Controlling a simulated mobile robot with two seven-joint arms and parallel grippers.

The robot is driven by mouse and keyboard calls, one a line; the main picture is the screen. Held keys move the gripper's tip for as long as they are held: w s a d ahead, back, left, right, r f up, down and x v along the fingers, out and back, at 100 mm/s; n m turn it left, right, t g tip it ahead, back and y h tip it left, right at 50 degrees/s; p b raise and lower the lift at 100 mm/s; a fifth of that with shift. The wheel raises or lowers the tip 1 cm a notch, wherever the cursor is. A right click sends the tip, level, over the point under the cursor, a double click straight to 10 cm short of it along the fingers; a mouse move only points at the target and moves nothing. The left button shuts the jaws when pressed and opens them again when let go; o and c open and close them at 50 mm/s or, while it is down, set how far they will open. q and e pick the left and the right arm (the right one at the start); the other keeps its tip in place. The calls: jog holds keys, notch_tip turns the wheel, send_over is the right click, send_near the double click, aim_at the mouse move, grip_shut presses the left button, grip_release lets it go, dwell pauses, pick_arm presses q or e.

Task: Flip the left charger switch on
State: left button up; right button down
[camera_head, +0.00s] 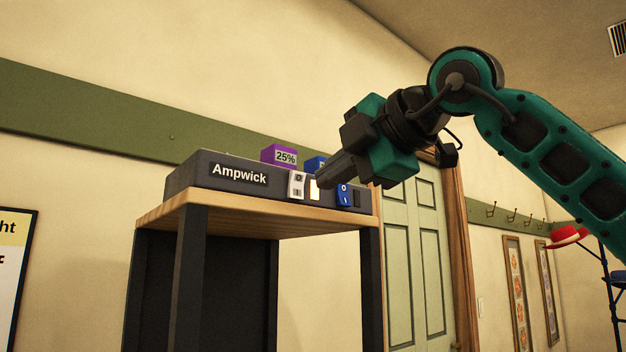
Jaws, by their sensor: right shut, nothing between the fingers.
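A dark grey charger (190,176) labelled "Ampwick" stands on a wooden-topped stand. Its left switch (296,185) is a white rocker with dark marks, on the front face. My left gripper is out of view.
A purple block marked "25%" (279,156) and a partly hidden blue block (314,163) sit on the charger. The stand's wooden top (240,206) has dark legs. Behind are a green door (418,255), wall hooks and a red hat (567,236) at right.

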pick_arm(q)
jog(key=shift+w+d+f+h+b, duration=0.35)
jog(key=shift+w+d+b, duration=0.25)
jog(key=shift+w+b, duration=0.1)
pick_arm(e)
jog(key=f+v, duration=0.2)
jog(key=v, duration=0.6)
jog(key=shift+d+r, duration=0.2)
jog(key=shift+d, duration=0.1)
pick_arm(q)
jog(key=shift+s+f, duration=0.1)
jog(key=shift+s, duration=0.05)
pick_arm(e)
jog(key=shift+s, duration=0.1)
